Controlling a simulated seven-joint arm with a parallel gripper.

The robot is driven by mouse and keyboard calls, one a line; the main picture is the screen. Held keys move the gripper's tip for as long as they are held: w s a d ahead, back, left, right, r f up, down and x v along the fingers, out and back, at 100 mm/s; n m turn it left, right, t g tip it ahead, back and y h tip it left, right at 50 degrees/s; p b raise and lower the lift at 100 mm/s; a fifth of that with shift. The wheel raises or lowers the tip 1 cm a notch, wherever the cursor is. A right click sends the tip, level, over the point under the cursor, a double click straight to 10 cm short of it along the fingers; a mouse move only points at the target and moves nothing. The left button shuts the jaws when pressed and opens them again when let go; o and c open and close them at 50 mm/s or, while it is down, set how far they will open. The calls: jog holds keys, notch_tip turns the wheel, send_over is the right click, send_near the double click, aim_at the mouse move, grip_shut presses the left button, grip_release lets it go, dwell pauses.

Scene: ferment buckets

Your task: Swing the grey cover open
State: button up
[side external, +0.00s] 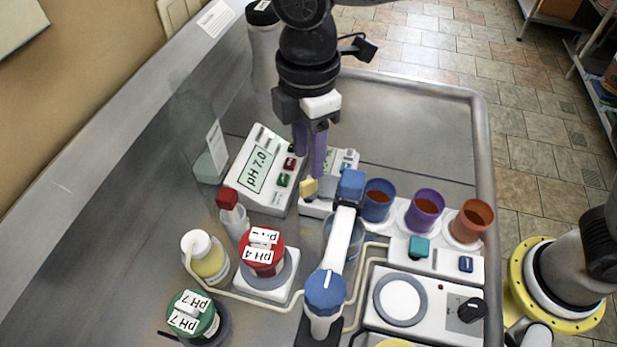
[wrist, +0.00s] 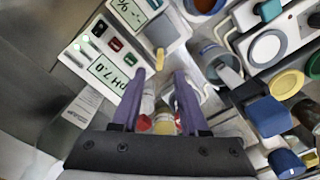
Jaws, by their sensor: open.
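The grey cover (wrist: 165,36) lies flat on a small white meter (wrist: 132,12) with a "%" display. It looks closed. A yellow tab (wrist: 160,58) sticks out from its edge. In the side view the cover (side external: 335,178) is partly hidden behind my fingers, and the yellow tab (side external: 308,188) shows just below them. My gripper (side external: 309,163) points down over the meter with its purple fingers apart and empty. In the wrist view my gripper (wrist: 159,76) has the tab just beyond and roughly between its fingertips. I cannot tell whether a finger touches it.
A pH meter (side external: 257,168) stands left of the small meter. A blue-capped white arm (side external: 326,290) stands close on the right over a bucket. Blue, purple and orange cups (side external: 425,208) stand further right. Red- and green-lidded pots (side external: 190,314) and a yellow bottle (side external: 205,256) are in front.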

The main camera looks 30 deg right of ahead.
aim_at(308, 181)
notch_tip(308, 181, down, 7)
jog(key=shift+f, duration=0.1)
jog(key=shift+c, duration=0.3)
grip_shut()
dwell(1.4)
